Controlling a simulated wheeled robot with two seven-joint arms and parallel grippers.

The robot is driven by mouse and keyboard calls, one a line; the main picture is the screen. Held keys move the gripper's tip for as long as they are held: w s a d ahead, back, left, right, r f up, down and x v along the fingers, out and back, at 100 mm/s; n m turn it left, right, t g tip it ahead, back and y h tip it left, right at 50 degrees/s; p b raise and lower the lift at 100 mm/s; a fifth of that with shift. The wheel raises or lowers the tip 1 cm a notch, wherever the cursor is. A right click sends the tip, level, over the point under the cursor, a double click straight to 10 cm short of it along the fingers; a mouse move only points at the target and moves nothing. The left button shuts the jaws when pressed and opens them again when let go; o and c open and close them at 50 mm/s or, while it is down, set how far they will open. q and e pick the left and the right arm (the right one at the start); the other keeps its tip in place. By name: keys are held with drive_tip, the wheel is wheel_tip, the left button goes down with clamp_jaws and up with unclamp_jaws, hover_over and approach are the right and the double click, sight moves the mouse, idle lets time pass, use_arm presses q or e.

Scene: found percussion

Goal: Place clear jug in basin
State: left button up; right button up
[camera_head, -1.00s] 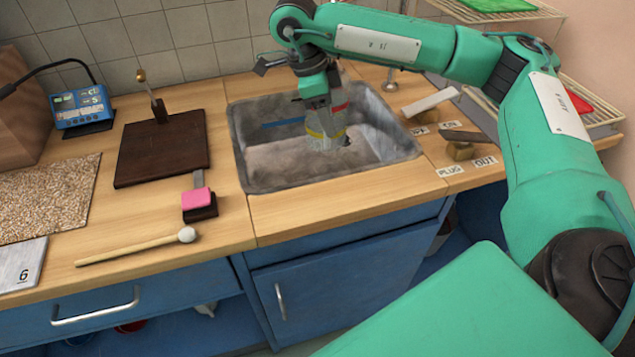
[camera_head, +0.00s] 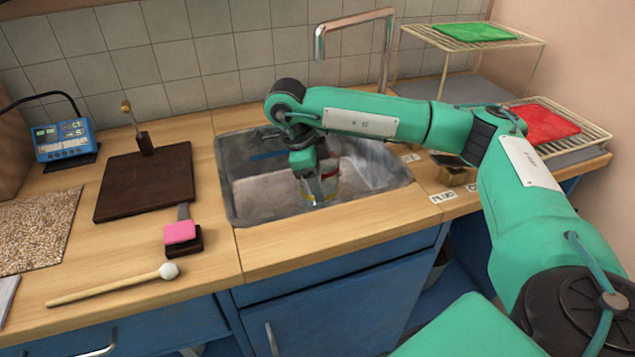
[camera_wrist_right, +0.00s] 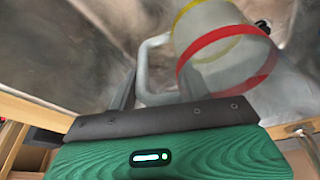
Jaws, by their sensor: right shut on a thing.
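The clear jug (camera_head: 329,187) is see-through, with a red band and a yellow band. It is inside the grey metal basin (camera_head: 245,205), low down near the basin floor; I cannot tell whether it touches. My right gripper (camera_head: 314,186) reaches down into the basin and is shut on the jug. In the right wrist view the jug (camera_wrist_right: 222,62) shows its handle between the fingers (camera_wrist_right: 160,88), with the red band nearer and the yellow band farther. The gripper hides part of the jug in the head view. My left gripper is not in view.
A tap (camera_head: 386,50) stands behind the basin. Left of it are a dark board (camera_head: 145,185), a pink block (camera_head: 180,232) and a mallet (camera_head: 115,285). On the right are labelled blocks (camera_head: 452,175) and a wire rack (camera_head: 590,130) with a red mat (camera_head: 543,124).

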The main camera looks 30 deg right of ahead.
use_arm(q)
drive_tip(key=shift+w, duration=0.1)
use_arm(e)
drive_tip(key=shift+f, duration=0.15)
drive_tip(key=o, duration=1.2)
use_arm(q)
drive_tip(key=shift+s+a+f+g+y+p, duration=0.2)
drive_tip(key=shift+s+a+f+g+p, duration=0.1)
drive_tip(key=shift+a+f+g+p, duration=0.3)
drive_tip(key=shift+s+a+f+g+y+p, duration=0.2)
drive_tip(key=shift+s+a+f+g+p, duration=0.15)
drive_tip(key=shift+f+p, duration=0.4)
use_arm(e)
drive_tip(key=v, duration=1.2)
